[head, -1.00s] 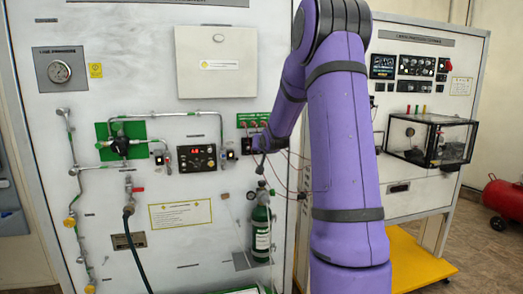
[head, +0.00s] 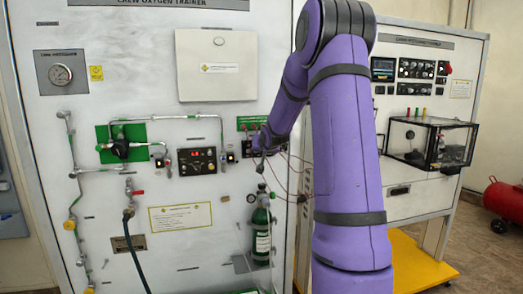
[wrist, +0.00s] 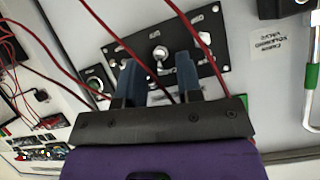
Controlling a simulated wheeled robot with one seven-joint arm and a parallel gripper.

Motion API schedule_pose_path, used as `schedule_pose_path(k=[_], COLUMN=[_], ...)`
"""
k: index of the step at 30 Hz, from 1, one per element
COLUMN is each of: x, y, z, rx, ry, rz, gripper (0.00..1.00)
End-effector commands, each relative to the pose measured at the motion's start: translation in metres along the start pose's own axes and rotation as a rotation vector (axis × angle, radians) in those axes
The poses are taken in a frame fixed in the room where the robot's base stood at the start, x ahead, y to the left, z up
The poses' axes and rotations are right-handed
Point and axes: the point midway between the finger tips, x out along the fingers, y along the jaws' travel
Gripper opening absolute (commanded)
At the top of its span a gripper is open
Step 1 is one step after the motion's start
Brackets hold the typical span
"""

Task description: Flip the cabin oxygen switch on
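A black switch panel (wrist: 148,58) fills the middle of the wrist view, with a silver toggle switch (wrist: 160,53) on it. A knob or second switch (wrist: 95,84) sits to its left. I cannot read which one is labelled cabin oxygen. My gripper (wrist: 158,72) is open, its two blue fingers apart and pointing at the panel. The toggle shows in line with the gap between them; contact cannot be told. In the head view my gripper (head: 264,146) is at the trainer board, covering part of this panel (head: 248,149).
Red cables (wrist: 110,42) cross in front of the panel. A green oxygen cylinder (head: 261,236) hangs below my gripper. A white box (head: 216,66) is above.

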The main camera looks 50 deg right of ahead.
Motion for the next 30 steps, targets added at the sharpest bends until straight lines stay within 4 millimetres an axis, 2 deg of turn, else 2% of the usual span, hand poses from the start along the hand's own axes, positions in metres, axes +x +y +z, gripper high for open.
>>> schedule_pose_path(k=[8, 11, 18, 30], x=[-0.005, -0.016, -0.055, -0.096], y=[0.0, 0.001, 0.002, 0.001], z=[0.0, -0.001, -0.001, -0.001], rx=[0.0, -0.001, -0.001, 0.0], ry=[0.0, 0.001, 0.002, 0.002], rz=[0.0, 0.001, 0.003, 0.001], gripper=[0.33, 0.33, 0.33, 0.33])
